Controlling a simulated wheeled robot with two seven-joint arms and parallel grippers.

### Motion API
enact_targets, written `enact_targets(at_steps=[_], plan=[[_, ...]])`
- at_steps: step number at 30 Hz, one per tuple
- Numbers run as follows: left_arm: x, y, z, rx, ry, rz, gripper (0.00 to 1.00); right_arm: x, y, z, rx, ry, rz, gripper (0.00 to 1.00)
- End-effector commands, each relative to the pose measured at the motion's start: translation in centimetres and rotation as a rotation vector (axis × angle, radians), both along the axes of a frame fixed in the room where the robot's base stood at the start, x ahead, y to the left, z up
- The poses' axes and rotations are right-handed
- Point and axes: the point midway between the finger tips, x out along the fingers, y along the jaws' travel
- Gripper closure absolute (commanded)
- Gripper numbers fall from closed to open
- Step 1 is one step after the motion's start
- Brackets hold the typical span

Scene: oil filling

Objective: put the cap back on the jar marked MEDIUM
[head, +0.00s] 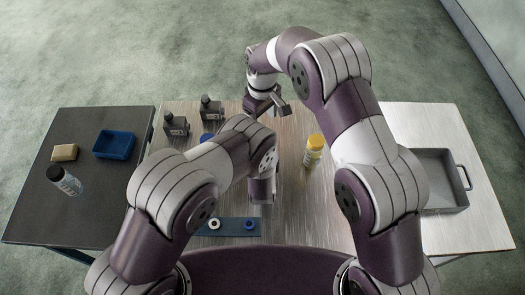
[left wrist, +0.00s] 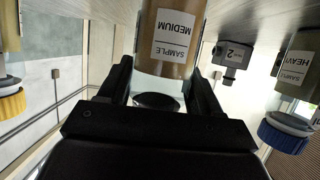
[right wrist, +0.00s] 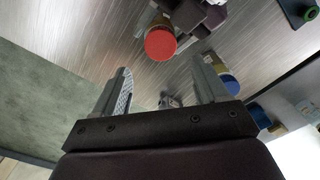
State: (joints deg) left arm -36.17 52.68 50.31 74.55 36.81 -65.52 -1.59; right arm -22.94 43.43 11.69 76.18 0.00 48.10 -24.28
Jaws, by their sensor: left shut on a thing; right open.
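The jar marked MEDIUM (left wrist: 172,45), with brown contents, shows upside down in the left wrist view. My left gripper (left wrist: 158,70) is shut around it; in the head view my arm hides both. In the right wrist view a red cap (right wrist: 160,43) shows as a round disc beside my left gripper, apparently on top of that jar. I cannot tell how tightly it sits. My right gripper (head: 283,104) is open and empty near the far edge of the table. In the right wrist view its fingers (right wrist: 160,72) are apart, with the red cap beyond their tips.
The HEAVY jar (left wrist: 303,70) has a blue cap (left wrist: 285,135). A yellow-capped jar (head: 314,148) stands to the right. A blue mat (head: 232,228) lies near me. A grey tray (head: 462,203) is on the right table.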

Motion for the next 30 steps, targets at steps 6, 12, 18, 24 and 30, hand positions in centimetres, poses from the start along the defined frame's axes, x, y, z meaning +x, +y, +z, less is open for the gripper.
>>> enact_targets(at_steps=[6,12,18,24,30], plan=[[0.0,0.0,0.0,0.0,-0.001,0.0,1.0,-0.2,-0.1,0.0,-0.002,0.01,-0.381,0.27],[0.0,0.0,0.0,0.0,-0.001,0.0,1.0,-0.2,-0.1,0.0,-0.003,0.011,-0.435,0.27],[0.0,0.0,0.0,0.0,-0.001,0.0,1.0,-0.2,-0.1,-0.1,-0.003,0.011,-0.433,0.27],[0.0,0.0,0.0,0.0,-0.001,0.0,1.0,-0.3,-0.1,-2.4,-0.003,0.013,-0.432,0.27],[0.0,0.0,0.0,0.0,-0.001,0.0,1.0,-0.3,-0.1,-5.7,-0.003,0.012,-0.432,0.27]])
